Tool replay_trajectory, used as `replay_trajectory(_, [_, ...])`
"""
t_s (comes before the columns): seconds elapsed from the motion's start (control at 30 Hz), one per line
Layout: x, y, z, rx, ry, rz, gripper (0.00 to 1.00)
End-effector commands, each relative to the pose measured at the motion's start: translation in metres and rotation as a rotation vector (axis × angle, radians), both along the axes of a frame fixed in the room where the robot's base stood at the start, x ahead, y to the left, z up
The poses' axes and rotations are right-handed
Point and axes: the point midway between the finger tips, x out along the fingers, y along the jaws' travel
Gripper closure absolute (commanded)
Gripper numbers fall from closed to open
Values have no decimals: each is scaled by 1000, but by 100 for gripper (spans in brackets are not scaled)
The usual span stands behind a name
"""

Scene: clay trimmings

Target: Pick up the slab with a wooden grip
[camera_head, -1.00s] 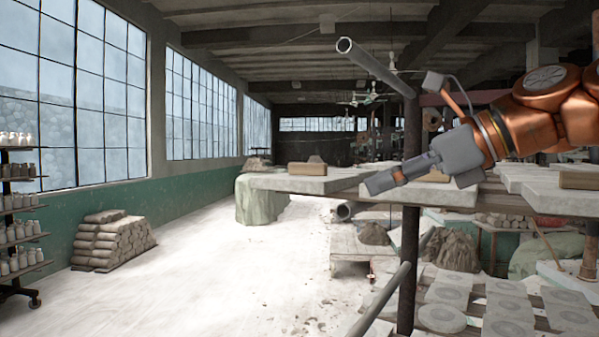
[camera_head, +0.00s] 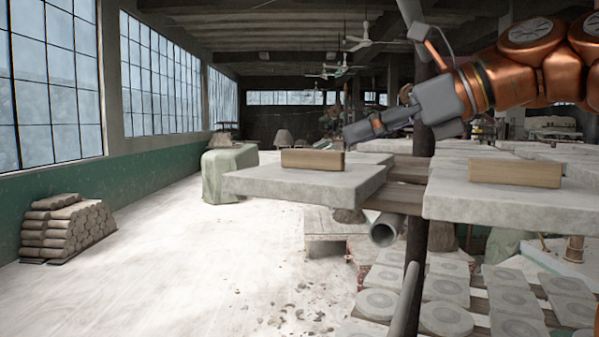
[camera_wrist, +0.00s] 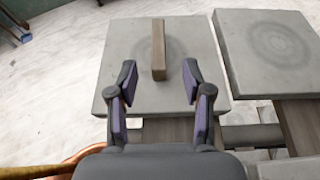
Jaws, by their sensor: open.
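A pale grey square slab (camera_head: 270,188) with a light wooden block grip (camera_head: 312,160) on top lies at the left end of a raised board. A second slab (camera_head: 480,207) with a wooden grip (camera_head: 515,172) lies to its right. My gripper (camera_head: 350,134) is open and empty, appearing above and behind the left slab. In the wrist view, a slab (camera_wrist: 120,60) with an upright wooden grip (camera_wrist: 158,50) lies ahead. The open fingers (camera_wrist: 159,78) stand either side of the grip's line, apart from it, with its near end between the fingertips.
A plain slab (camera_wrist: 275,50) with a round mark lies close on the right in the wrist view. A dark post (camera_head: 416,235) stands between the two gripped slabs. Lower racks hold several round-marked tiles (camera_head: 445,318).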

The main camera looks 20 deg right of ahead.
Motion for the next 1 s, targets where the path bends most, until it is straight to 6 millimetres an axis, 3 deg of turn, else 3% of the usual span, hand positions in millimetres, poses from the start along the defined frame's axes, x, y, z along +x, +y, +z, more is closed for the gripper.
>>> replay_trajectory(0.57, [20,24,-13,-1,0,6,50])
replay_trajectory(1.0, [49,52,-33,2,2,3,50])
